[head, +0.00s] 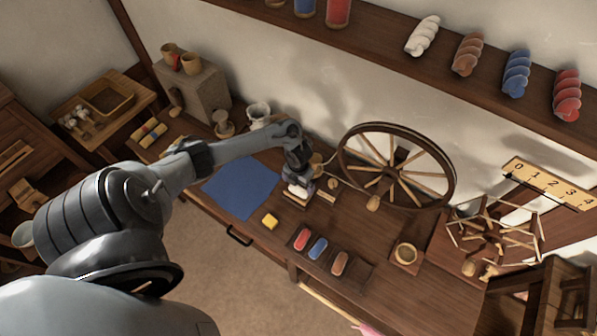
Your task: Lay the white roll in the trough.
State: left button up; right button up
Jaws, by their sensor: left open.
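The white roll (297,191) lies on a small pale-edged stand (294,202) on the bench, right of a blue cloth. My left gripper (299,181) is open and points down just above the white roll, partly hiding it. I cannot tell whether the fingers touch or straddle it. A dark wooden tray (358,273), which looks like the trough, lies nearer the bench's front edge. It holds a red roll (302,239), a blue roll (318,248) and a brown roll (340,263), with bare room at its right end. My right gripper is not in view.
A spinning wheel (447,178) stands close right of the gripper. A wooden winder (500,232) is at right. Twisted skeins lie on the shelf (385,36) above.

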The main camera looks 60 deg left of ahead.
aim_at(299, 189)
pick_arm(q)
notch_tip(299, 189, up, 7)
jog(key=p, duration=0.1)
jog(key=d+n+t, duration=0.4)
jog(key=d+n, duration=0.4)
jog(key=d, duration=1.2)
jog(key=s+d+r+n, duration=0.4)
jog(key=s+r+n, duration=0.7)
jog(key=n, duration=0.9)
jog(key=shift+v, duration=0.85)
jog(key=shift+d, duration=0.1)
